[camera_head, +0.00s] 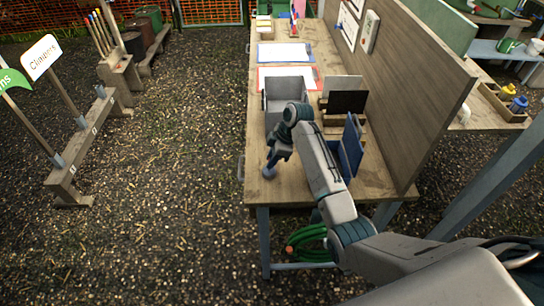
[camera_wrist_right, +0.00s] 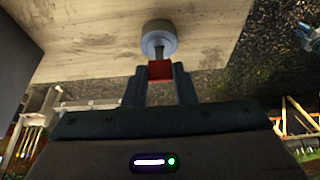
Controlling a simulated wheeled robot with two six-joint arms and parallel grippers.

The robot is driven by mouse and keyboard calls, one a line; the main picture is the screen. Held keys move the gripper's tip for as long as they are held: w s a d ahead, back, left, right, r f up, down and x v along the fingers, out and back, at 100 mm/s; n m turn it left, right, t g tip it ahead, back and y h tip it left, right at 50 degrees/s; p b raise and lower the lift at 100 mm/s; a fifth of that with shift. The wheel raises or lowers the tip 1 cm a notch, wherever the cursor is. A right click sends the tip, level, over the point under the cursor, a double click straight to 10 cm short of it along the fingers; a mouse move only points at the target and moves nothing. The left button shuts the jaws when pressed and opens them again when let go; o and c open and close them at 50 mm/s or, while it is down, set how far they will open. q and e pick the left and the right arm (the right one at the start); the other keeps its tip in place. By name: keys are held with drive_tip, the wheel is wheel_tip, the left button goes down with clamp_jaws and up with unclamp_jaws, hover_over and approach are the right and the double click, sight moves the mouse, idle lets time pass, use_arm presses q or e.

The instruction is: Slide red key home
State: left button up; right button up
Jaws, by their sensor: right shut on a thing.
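My right gripper (camera_head: 273,160) is low over the near left part of the wooden table. In the right wrist view its two fingers (camera_wrist_right: 160,85) are closed on a red piece, the red key (camera_wrist_right: 160,70). A short dark stem shows just beyond the red piece, in line with a round grey-blue fitting (camera_wrist_right: 158,36) against the wood. I cannot tell whether the key sits inside this fitting or only meets it. In the head view the key is too small or hidden to make out. My left gripper is not in view.
A grey open bin (camera_head: 286,88) stands on the table (camera_head: 256,186) behind my right gripper. A blue upright panel (camera_head: 350,148) and a dark board (camera_head: 347,102) are to its right. A tall wooden partition (camera_head: 410,100) lines the table's right side.

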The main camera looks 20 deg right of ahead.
drive_tip(key=shift+f, duration=0.15)
drive_tip(key=shift+f, duration=0.45)
idle(0.3)
drive_tip(key=o, duration=1)
drive_tip(key=shift+o, duration=0.2)
drive_tip(key=b+v, duration=0.3)
drive_tip(key=v, duration=0.7)
drive_tip(key=shift+r+b, duration=0.3)
drive_tip(key=shift+r, duration=0.1)
drive_tip(key=shift+s+d, duration=0.1)
drive_tip(key=shift+d, duration=0.05)
